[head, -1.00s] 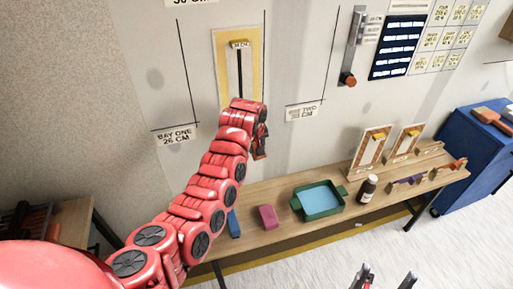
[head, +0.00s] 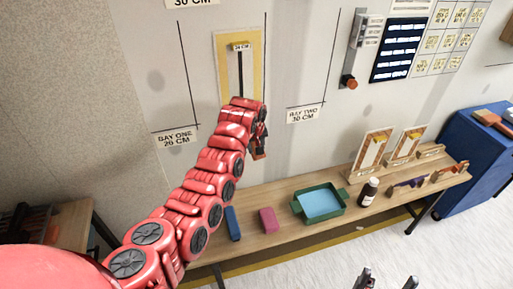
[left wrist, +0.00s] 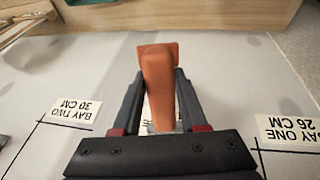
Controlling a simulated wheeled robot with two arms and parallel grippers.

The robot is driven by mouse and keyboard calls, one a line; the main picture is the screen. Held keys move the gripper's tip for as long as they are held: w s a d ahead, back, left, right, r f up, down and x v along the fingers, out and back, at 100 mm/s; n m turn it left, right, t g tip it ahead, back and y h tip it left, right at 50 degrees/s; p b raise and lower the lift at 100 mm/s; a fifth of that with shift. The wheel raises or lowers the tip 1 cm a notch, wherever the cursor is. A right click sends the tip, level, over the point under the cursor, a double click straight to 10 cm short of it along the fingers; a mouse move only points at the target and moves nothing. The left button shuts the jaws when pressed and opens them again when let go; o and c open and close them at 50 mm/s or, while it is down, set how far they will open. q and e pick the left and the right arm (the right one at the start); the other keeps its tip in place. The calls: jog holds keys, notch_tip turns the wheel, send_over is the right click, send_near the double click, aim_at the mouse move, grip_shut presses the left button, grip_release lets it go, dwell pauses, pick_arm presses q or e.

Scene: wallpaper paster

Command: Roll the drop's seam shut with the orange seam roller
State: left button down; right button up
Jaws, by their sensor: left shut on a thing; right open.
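The drop (head: 225,72) is a yellow-edged strip on the wall, with a dark vertical seam line (head: 240,72) and a small "24 CM" label near its top. My left gripper (head: 262,136) is in front of the wall at the drop's lower right. It is shut on the orange seam roller (head: 258,154), whose orange body also shows between the fingers in the left wrist view (left wrist: 160,75). The roller's working end is hidden, so I cannot tell whether it touches the wall. My right gripper (head: 388,280) is open and empty at the bottom edge, over the floor.
A wooden bench (head: 285,188) runs along the wall below. A blue cabinet (head: 480,155) stands at right.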

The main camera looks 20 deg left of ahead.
pick_arm(q)
jog(key=shift+w+a, duration=0.3)
dwell(0.4)
jog(key=shift+r, duration=0.1)
jog(key=shift+r, duration=0.15)
jog(key=shift+s, duration=0.1)
dwell(0.4)
jog(key=shift+d+r, duration=0.1)
jog(key=shift+r, duration=1.75)
notch_tip(320, 180, up, 3)
jog(key=shift+f, duration=0.1)
